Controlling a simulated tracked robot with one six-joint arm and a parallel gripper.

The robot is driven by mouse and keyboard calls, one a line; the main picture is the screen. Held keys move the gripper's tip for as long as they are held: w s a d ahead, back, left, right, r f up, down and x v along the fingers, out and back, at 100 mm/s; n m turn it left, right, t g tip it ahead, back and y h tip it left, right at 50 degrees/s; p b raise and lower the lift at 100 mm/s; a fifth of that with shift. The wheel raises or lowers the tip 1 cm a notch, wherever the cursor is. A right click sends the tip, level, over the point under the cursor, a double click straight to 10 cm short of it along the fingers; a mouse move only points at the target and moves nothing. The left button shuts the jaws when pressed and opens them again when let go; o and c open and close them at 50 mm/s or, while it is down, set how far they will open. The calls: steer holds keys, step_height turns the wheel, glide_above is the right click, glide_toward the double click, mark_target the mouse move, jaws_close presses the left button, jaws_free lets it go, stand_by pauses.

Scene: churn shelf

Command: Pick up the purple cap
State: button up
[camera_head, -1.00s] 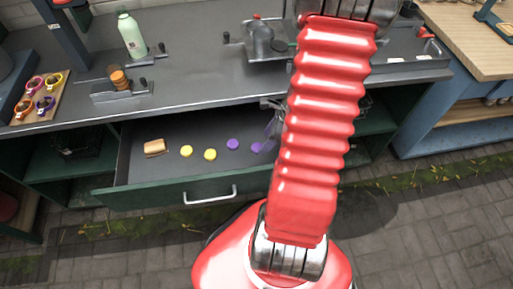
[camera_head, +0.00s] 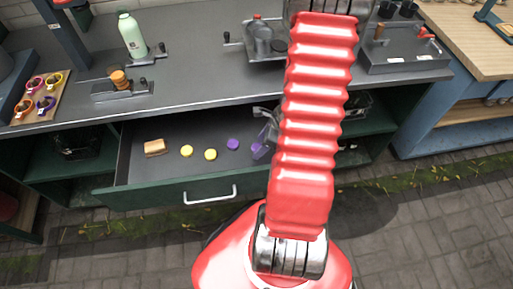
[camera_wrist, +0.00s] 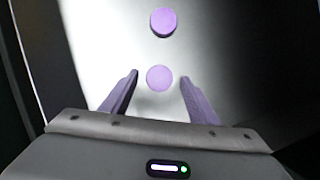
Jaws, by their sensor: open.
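Two purple caps show in the wrist view. The nearer purple cap (camera_wrist: 159,78) lies in the gap between the fingertips of my gripper (camera_wrist: 158,76), with space on both sides. The farther purple cap (camera_wrist: 163,22) lies beyond the fingertips. In the head view, one purple cap (camera_head: 233,144) is plain in the open drawer (camera_head: 180,165); the other is mostly hidden or merged with my purple fingers at the drawer's right part. My gripper is open and holds nothing.
Two yellow caps (camera_head: 187,151) (camera_head: 210,154) and a brown block (camera_head: 155,147) lie to the left in the drawer. The drawer front has a handle (camera_head: 210,195). The grey countertop (camera_head: 190,85) overhangs the drawer's back and carries a bottle (camera_head: 131,36) and metal fixtures.

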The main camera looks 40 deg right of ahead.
stand_by(0.3)
steer(key=c, duration=1.1)
